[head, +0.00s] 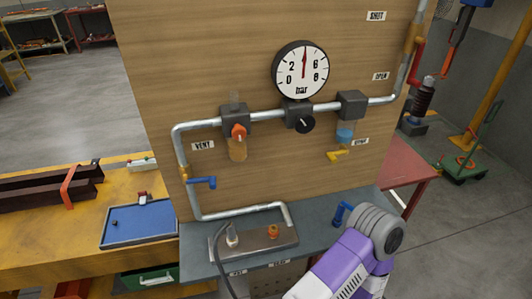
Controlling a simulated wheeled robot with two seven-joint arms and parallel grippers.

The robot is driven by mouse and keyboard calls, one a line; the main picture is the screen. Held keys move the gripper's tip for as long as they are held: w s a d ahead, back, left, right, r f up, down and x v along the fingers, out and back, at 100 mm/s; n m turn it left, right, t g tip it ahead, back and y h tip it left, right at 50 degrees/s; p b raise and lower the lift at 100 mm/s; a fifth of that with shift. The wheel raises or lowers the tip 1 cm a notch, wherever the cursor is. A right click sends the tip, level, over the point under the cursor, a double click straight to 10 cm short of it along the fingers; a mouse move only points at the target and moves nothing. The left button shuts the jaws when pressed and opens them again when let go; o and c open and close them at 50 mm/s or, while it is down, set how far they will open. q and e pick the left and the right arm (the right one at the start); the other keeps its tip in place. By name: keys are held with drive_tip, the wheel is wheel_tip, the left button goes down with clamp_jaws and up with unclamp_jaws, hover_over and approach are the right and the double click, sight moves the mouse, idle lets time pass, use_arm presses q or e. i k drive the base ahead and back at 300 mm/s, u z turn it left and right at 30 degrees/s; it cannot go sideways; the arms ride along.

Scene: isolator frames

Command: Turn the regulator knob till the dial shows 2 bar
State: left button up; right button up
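The round dial (300,71) with a black rim and white face is on the upper part of the wooden panel. Its red needle points almost straight up, midway between the 2 and the 6, so it reads about 4 bar. Below it, a black knob with a white mark (306,123) sits on a dark block in the pipe; it looks like the regulator knob. An orange knob (239,132) is on the block to its left. Part of one of my arms shows at the bottom right, well below the knobs. Neither gripper is in view.
Metal pipe (189,156) runs along the panel. Another blue handle (342,212) stands beside my arm. A metal block with fittings (262,244) is on the grey shelf.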

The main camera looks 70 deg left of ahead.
sight(304, 123)
drive_tip(key=u, duration=2.25)
